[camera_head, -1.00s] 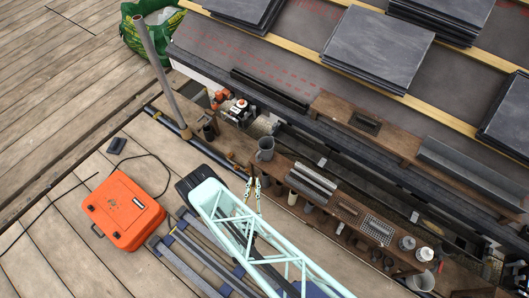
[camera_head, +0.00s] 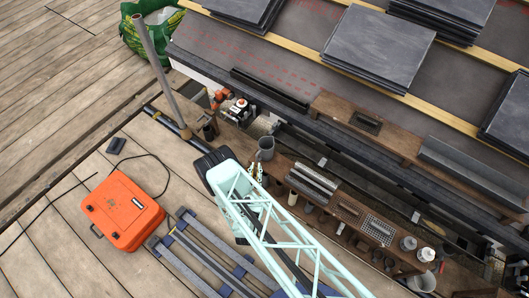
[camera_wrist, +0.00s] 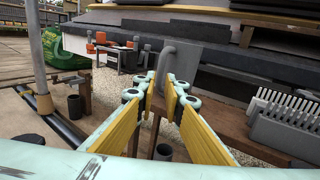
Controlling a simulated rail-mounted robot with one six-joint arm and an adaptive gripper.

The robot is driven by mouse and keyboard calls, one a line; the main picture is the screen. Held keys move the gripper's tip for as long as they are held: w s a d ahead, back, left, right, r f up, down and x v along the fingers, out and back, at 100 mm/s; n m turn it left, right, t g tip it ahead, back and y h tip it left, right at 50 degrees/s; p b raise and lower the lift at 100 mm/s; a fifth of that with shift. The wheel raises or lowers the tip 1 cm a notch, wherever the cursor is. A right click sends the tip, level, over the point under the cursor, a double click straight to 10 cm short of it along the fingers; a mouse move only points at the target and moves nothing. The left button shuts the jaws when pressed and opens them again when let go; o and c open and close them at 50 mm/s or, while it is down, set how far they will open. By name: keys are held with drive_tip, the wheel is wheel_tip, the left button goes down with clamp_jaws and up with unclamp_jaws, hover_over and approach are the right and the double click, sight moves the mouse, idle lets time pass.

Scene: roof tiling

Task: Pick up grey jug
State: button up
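The grey jug (camera_head: 265,149) stands upright on the wooden bench in the head view, at the bench's left end. It shows in the wrist view as a grey body (camera_wrist: 192,68) with a curved handle on its left side, straight beyond the fingertips. My gripper (camera_head: 254,170) is just below the jug in the head view. The fingertips partly cover the jug's lower part. I cannot tell whether they touch it.
The bench (camera_head: 283,162) also holds grey bars (camera_head: 313,181) and a white rack (camera_wrist: 284,105) right of the jug. A post (camera_head: 164,75) rises to the left. An orange case (camera_head: 123,209) lies on the deck. Slate stacks (camera_head: 377,47) lie on the roof.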

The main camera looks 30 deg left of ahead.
sight(257, 155)
drive_tip(key=shift+w+a, duration=0.1)
idle(0.3)
drive_tip(key=shift+r+b+x, duration=0.2)
drive_tip(key=shift+b+x, duration=0.3)
drive_tip(key=shift+x, duration=2)
drive_tip(key=shift+c, duration=0.7)
clamp_jaws()
drive_tip(key=shift+r, duration=0.45)
drive_tip(key=shift+r+p, duration=0.5)
drive_tip(key=shift+r, duration=0.9)
drive_tip(key=s+d+r+p, duration=0.1)
drive_tip(key=s+d+p, duration=0.1)
drive_tip(key=s+d, duration=0.9)
drive_tip(key=shift+d, duration=0.2)
